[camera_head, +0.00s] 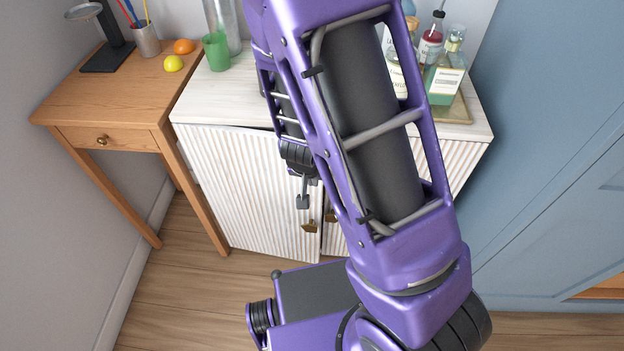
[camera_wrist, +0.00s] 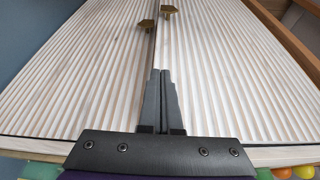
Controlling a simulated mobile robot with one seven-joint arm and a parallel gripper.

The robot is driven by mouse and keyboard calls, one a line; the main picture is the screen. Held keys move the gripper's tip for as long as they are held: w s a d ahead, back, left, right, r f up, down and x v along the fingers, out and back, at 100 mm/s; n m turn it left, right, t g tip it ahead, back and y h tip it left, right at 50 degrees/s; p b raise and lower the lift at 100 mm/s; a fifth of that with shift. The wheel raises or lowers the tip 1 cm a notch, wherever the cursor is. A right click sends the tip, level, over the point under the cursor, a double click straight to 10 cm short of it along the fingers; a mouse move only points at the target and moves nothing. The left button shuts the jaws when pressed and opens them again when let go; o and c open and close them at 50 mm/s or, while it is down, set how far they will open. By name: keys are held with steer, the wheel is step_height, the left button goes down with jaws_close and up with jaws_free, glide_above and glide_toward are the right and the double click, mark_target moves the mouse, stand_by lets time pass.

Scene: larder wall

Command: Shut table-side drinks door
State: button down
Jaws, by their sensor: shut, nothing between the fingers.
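The drinks cabinet (camera_head: 184,112) has two ribbed white doors. The table-side door (camera_head: 235,190) is the left one in the head view and the right one in the wrist view (camera_wrist: 225,75). It looks nearly closed, with a thin dark gap and a slight offset against the other door (camera_wrist: 85,70). Its brass knob (camera_head: 310,227) also shows at the top of the wrist view (camera_wrist: 168,10). My gripper (camera_head: 303,202) is shut and empty, in front of the door near its free edge. In the wrist view its fingers (camera_wrist: 162,72) overlap the seam; contact is unclear.
A wooden table (camera_head: 85,95) stands left of the cabinet, its leg close to the door's hinge side. A green cup (camera_head: 216,52) and bottles (camera_head: 445,75) stand on the cabinet top. A blue panelled surface (camera_head: 550,130) is at the right. Some wooden floor (camera_head: 185,285) is clear.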

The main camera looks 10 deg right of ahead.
steer(key=w+d+f+b, duration=0.1)
steer(key=w+d+f, duration=0.1)
steer(key=w+f, duration=0.2)
steer(key=shift+w+d, duration=0.2)
steer(key=shift+w, duration=0.35)
steer(key=shift+f, duration=0.1)
steer(key=w, duration=0.1)
steer(key=w+d+n+b, duration=0.1)
steer(key=shift+w+d, duration=0.2)
steer(key=shift+w, duration=0.15)
steer(key=shift+s, duration=0.1)
